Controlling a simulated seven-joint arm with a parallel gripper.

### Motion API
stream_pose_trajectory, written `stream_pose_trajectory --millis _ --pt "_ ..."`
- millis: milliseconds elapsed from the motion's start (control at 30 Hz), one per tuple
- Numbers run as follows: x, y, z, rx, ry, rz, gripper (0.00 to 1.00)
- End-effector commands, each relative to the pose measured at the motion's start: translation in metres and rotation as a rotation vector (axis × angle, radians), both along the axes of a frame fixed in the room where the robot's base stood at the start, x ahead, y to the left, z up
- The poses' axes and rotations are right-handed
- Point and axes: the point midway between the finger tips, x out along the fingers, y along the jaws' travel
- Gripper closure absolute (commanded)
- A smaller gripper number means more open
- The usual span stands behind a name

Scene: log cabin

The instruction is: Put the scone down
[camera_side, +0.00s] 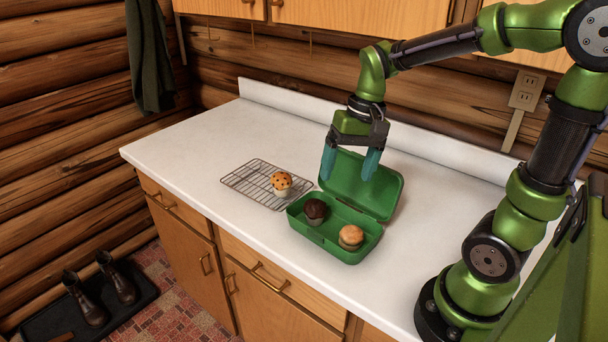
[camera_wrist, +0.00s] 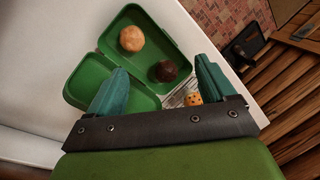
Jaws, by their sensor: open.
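The scone (camera_side: 351,237), pale golden brown, sits in the right part of the green lunch box (camera_side: 344,255); it also shows in the wrist view (camera_wrist: 131,38). A dark chocolate muffin (camera_side: 315,211) sits in the left part of the same box, apart from the scone. My gripper (camera_side: 350,172) is open and empty, with teal fingers pointing down. It is above the box, near its raised lid (camera_side: 364,184). In the wrist view the box and both baked goods appear beyond my open fingers (camera_wrist: 155,88).
A wire cooling rack (camera_side: 246,183) lies left of the box, with a speckled muffin (camera_side: 281,183) on its right side. The white counter (camera_side: 200,150) is clear to the left and behind. A wall outlet (camera_side: 525,92) is at the back right.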

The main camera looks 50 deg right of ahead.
Motion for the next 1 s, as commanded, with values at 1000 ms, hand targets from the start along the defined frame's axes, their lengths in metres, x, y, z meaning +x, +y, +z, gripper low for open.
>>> stream_pose_trajectory --millis 1000 --pt "-0.052 0.064 0.051 -0.103 -0.572 0.212 0.17"
